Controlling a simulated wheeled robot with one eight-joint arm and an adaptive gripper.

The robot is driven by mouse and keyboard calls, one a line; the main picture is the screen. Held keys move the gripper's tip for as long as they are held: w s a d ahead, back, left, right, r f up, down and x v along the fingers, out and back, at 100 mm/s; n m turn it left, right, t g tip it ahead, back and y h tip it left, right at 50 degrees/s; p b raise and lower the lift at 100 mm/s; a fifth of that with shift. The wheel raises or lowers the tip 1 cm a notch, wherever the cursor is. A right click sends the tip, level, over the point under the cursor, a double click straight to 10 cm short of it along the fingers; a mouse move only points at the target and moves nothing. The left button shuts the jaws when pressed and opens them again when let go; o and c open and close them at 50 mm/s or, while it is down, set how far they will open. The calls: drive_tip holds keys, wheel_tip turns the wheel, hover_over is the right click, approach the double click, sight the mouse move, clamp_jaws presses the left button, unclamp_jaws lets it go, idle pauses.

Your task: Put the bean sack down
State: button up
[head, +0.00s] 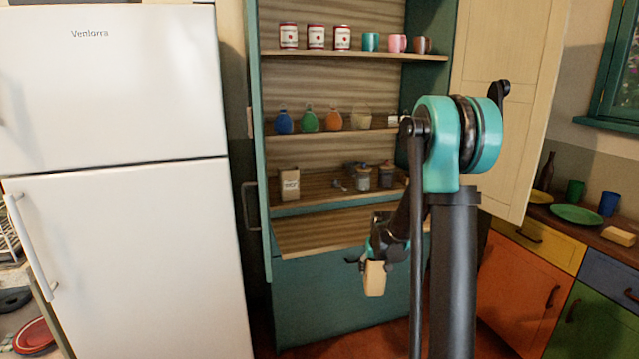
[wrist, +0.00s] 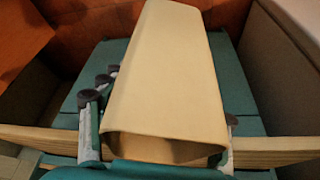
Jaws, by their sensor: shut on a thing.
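A plain tan sack (head: 375,280), taken to be the bean sack, hangs in my gripper (head: 374,262) in front of the teal cupboard, just below its wooden counter (head: 330,232). In the wrist view the bean sack (wrist: 170,75) fills the middle, with its open-looking end toward the camera. My gripper (wrist: 160,110) is shut on it, with dark finger pads at its left side. The right finger is mostly hidden by the sack. No surface visibly touches the sack from below.
The upper shelf holds cans (head: 316,37) and mugs (head: 397,43). The middle shelf holds colored bottles (head: 309,118). The lower shelf holds a printed paper bag (head: 289,185) and jars (head: 363,178). The counter's left part is bare. A white fridge (head: 120,200) stands left; an open door (head: 508,100) is right.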

sight(377, 290)
drive_tip(key=shift+s+f, duration=0.1)
drive_tip(key=shift+f, duration=0.25)
drive_tip(key=s+f, duration=0.1)
drive_tip(key=f, duration=0.1)
drive_tip(key=s+f, duration=0.3)
drive_tip(key=f, duration=0.1)
drive_tip(key=shift+s, duration=0.25)
drive_tip(key=shift+s+f, duration=0.4)
drive_tip(key=shift+s, duration=0.1)
drive_tip(key=shift+d, duration=0.15)
